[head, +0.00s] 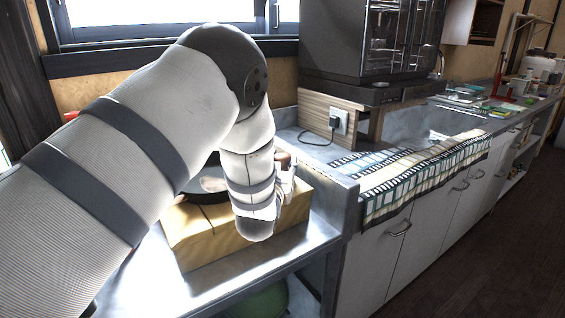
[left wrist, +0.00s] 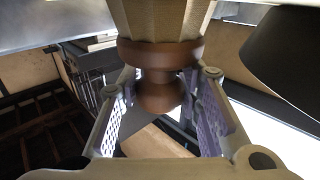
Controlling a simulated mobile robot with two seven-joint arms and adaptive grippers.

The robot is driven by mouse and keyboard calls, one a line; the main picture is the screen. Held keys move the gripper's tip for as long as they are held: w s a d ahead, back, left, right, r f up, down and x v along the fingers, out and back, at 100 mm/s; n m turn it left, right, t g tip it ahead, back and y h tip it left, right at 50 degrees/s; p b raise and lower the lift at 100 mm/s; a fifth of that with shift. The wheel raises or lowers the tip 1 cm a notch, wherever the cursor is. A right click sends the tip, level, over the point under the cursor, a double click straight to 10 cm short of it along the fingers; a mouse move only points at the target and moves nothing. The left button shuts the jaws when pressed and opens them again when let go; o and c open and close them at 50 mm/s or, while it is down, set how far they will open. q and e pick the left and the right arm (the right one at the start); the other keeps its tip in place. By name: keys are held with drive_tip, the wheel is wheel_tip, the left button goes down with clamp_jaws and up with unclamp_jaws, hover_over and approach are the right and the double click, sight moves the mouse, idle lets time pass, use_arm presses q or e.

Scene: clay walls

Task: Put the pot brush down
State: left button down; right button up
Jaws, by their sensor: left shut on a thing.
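The pot brush (left wrist: 160,58) shows in the left wrist view, with a round brown wooden knob, a wider brown collar and a pale tan head that runs out of the top edge. My left gripper (left wrist: 162,88) has its two fingers on either side of the knob and is shut on it. In the head view my own left forearm and wrist hide most of the gripper and the brush. The left hand is over or beside the right end of a yellowish wooden block (head: 205,240); I cannot tell if the brush touches anything. My right gripper is not in view.
A dark round pan (head: 200,192) sits on the wooden block, partly behind my arm. The block stands on a metal counter (head: 310,238) with a bare strip in front.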

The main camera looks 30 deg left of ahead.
use_arm(q)
drive_tip(key=c, duration=1.2)
unclamp_jaws()
drive_tip(key=shift+o, duration=0.2)
drive_tip(key=shift+s+r, duration=0.15)
drive_tip(key=p+v, duration=0.1)
drive_tip(key=v, duration=1)
drive_tip(key=shift+s+d, duration=0.25)
drive_tip(key=shift+s, duration=0.05)
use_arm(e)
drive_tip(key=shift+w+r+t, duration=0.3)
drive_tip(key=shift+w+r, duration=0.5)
